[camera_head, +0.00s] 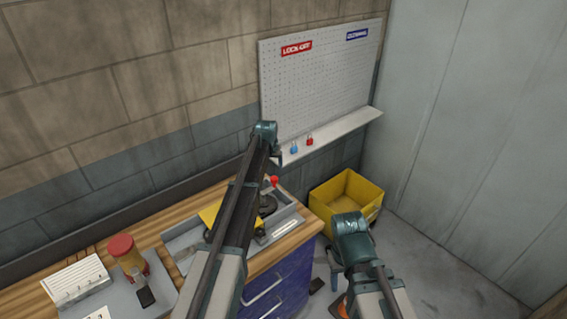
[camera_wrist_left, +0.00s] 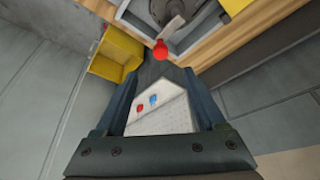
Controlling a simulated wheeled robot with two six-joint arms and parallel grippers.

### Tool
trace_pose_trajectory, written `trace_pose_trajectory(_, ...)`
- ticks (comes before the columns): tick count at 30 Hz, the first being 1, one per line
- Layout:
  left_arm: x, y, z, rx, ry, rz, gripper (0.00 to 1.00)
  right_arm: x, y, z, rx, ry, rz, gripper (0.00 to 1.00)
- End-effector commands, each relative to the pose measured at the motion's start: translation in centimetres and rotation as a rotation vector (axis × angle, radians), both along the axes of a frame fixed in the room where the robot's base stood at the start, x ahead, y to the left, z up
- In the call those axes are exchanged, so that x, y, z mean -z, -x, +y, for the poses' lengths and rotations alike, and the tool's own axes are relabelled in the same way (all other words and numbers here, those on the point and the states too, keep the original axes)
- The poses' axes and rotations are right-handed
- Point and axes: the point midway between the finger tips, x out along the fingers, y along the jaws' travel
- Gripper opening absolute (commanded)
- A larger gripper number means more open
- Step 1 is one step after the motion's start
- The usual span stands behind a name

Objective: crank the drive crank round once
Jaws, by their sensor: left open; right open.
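The drive crank stands at the right end of the bench, with a dark round base (camera_head: 266,204) and a red knob (camera_head: 274,181). In the left wrist view its knob (camera_wrist_left: 160,50) and pale crank arm (camera_wrist_left: 173,24) show just beyond the fingertips. My left gripper (camera_wrist_left: 162,73) is open, its two dark fingers pointing towards the knob with a gap to it and nothing held.
The crank is in a grey tray (camera_head: 180,243) with a yellow part (camera_head: 211,213). A red-capped jar (camera_head: 124,255) stands to the left. A yellow bin (camera_head: 346,195) is on the floor at right. A pegboard (camera_head: 325,85) hangs behind, above a shelf with red and blue padlocks.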

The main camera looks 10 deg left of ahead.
Motion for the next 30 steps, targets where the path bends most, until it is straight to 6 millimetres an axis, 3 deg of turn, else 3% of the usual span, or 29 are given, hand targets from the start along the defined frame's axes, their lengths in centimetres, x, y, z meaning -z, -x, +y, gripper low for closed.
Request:
trace_pose_trajectory(5,-0.4,-0.5,0.5,-0.007,0.001,-0.007,0.72,-0.3,0.0,0.0,0.0,0.0,0.0,0.5)
trace_pose_trajectory(14,0.9,-0.8,0.5,-0.006,0.001,-0.006,0.72,0.9,0.0,0.0,0.0,0.0,0.0,0.5)
trace_pose_trajectory(30,8.0,-3.6,0.9,-0.005,0.0,-0.005,0.72,8.0,-0.1,0.0,0.004,-0.001,-0.003,0.5)
